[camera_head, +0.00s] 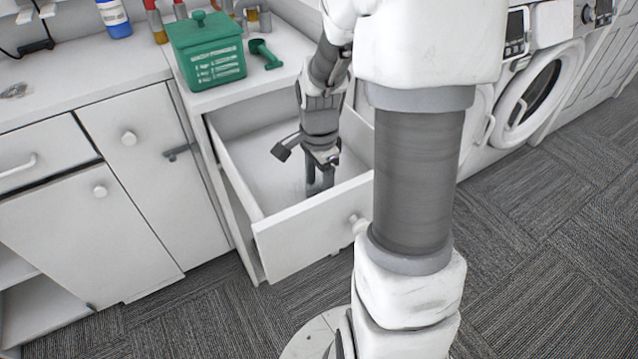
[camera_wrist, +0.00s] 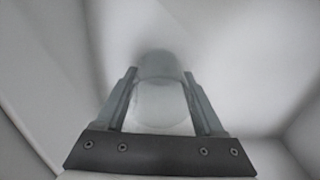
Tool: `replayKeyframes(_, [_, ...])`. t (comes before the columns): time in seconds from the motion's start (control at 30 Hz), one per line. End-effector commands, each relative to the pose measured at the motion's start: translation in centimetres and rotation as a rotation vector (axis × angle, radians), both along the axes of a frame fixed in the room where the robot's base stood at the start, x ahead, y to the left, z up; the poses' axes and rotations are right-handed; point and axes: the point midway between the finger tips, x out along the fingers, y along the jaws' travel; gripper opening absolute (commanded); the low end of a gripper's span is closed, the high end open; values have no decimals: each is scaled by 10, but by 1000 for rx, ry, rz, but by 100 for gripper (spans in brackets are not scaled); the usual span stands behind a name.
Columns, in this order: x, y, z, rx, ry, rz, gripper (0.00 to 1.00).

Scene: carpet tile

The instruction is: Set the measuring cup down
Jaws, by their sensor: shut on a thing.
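My gripper (camera_head: 318,183) reaches down inside the open white drawer (camera_head: 310,229). In the wrist view its two fingers (camera_wrist: 160,73) stand on either side of a pale, translucent, rounded object, which I take to be the measuring cup (camera_wrist: 161,103). The fingers are shut on it. The cup is over the drawer's white inside; I cannot tell whether it touches the bottom. In the head view the cup is small and mostly hidden by the fingers.
Drawer walls surround my gripper closely. On the counter above are a green lidded basket (camera_head: 208,52), a green scoop-like item (camera_head: 265,53) and a blue bottle (camera_head: 115,18). White cabinets (camera_head: 150,190) stand left, a washing machine (camera_head: 540,90) right. Carpet in front is clear.

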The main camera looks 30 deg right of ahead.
Motion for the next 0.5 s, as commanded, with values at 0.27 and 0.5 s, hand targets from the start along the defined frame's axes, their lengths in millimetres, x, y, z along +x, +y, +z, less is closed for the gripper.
replayKeyframes(0.27, [0,0,-3,0,0,1,88])
replayKeyframes(0.5, [0,0,-3,0,0,1,100])
